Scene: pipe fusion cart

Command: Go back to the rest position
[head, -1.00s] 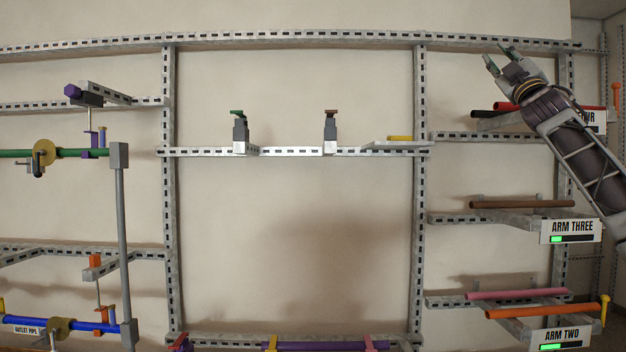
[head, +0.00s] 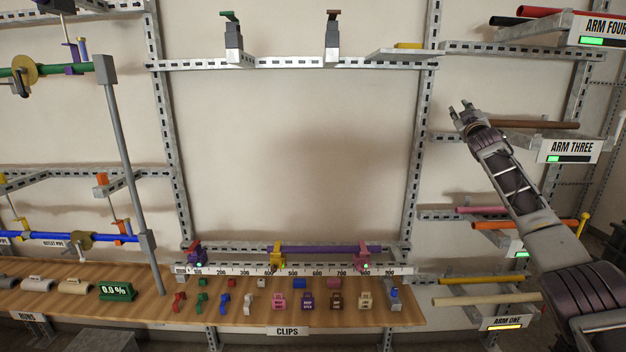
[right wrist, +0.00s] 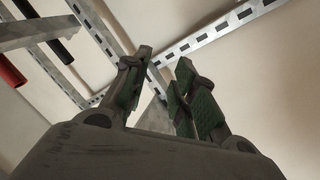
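My right gripper (head: 464,110) is raised in front of the wall rack, at the right of the head view, left of the ARM THREE shelf. In the right wrist view its green-padded fingers (right wrist: 158,92) stand apart with nothing between them, so it is open and empty. My left gripper is not in the head view.
A wooden bench (head: 235,312) with several clips and a CLIPS label runs along the bottom. A purple pipe (head: 330,249) lies in holders above a ruler. Shelves with pipes, such as the brown pipe (head: 530,124), stand at the right. The middle wall panel (head: 300,150) is clear.

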